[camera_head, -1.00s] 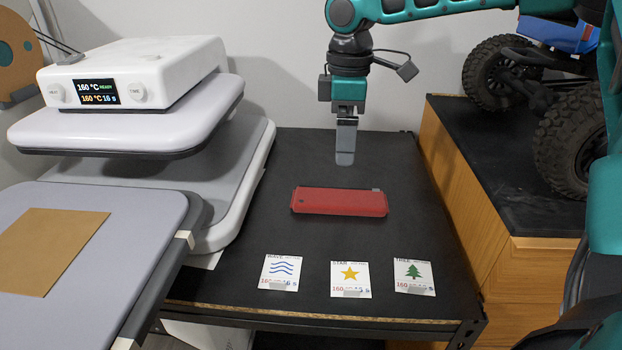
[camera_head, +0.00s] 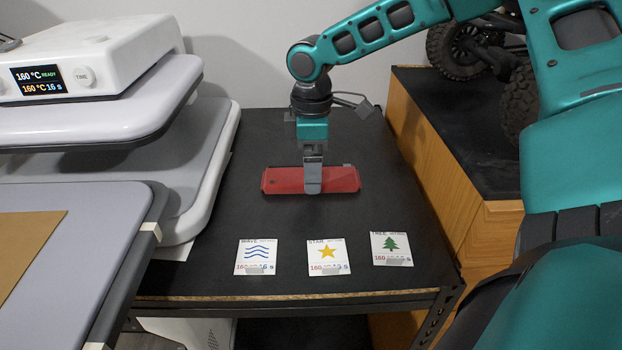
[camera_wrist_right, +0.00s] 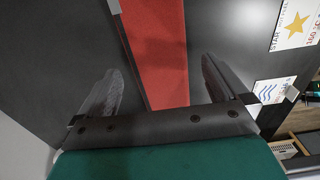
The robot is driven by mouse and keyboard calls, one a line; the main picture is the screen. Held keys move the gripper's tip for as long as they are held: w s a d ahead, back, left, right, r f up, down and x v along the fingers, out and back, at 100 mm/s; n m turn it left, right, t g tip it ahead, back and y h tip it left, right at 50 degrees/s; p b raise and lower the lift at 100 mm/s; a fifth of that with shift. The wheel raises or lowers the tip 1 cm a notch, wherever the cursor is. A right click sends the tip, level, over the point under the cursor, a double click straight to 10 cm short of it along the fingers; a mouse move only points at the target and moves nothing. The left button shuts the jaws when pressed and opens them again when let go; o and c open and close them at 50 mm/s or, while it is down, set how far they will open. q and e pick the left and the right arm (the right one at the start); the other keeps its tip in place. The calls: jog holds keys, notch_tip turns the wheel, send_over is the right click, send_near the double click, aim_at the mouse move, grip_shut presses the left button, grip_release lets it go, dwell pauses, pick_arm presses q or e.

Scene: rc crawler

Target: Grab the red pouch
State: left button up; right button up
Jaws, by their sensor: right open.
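The red pouch (camera_head: 283,181) lies flat and lengthwise from left to right on the black table top. My right gripper (camera_head: 313,186) points down over its middle and hides part of it in the head view. In the right wrist view the pouch (camera_wrist_right: 158,50) runs between the two spread fingers of the right gripper (camera_wrist_right: 160,88), with a gap on both sides. The fingers are open and do not grip it. Whether they touch the table I cannot tell. My left gripper is not in view.
Wave (camera_head: 256,256), star (camera_head: 328,255) and tree (camera_head: 391,248) cards lie along the table's front. A heat press (camera_head: 90,115) stands at left, with a brown sheet (camera_head: 22,245) on a grey platen. A wooden box (camera_head: 440,160) bearing a wheeled vehicle (camera_head: 470,50) borders the right.

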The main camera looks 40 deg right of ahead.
jog(key=shift+f, duration=0.85)
jog(key=shift+c, duration=0.3)
jog(key=c, duration=1)
